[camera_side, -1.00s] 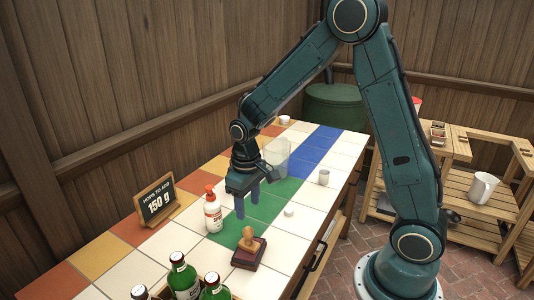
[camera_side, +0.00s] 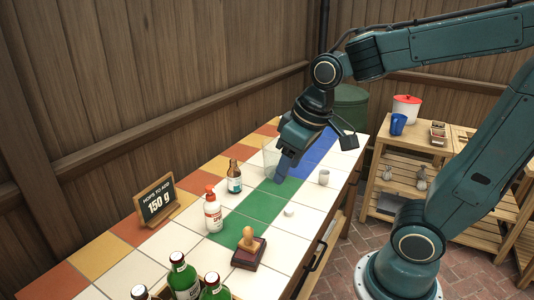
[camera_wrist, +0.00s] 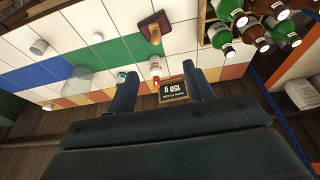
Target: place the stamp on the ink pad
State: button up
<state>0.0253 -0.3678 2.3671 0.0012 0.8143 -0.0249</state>
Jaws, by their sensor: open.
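The stamp (camera_side: 248,238) has a wooden handle and stands upright on the dark ink pad (camera_side: 257,262) near the front of the tiled counter. The stamp (camera_wrist: 155,33) and the pad (camera_wrist: 161,19) also show in the wrist view, at the top centre. My gripper (camera_side: 280,178) is well behind them, over the green and blue tiles, apart from the stamp. Its two fingers (camera_wrist: 163,90) are spread with nothing between them in the wrist view.
A red-capped spray bottle (camera_side: 213,212), a brown bottle (camera_side: 234,177) and a sign (camera_side: 156,202) stand left. Green bottles (camera_side: 182,277) are at the front. A clear container (camera_side: 270,158) is beside my gripper. A small cup (camera_side: 324,177) stands right.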

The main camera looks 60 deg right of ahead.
jog(key=s+r+t, duration=0.1)
jog(key=s+r, duration=0.1)
jog(key=s, duration=0.5)
jog(key=shift+s+a+r+t, duration=0.25)
jog(key=shift+s+a+t, duration=0.1)
jog(key=shift+s+t, duration=0.05)
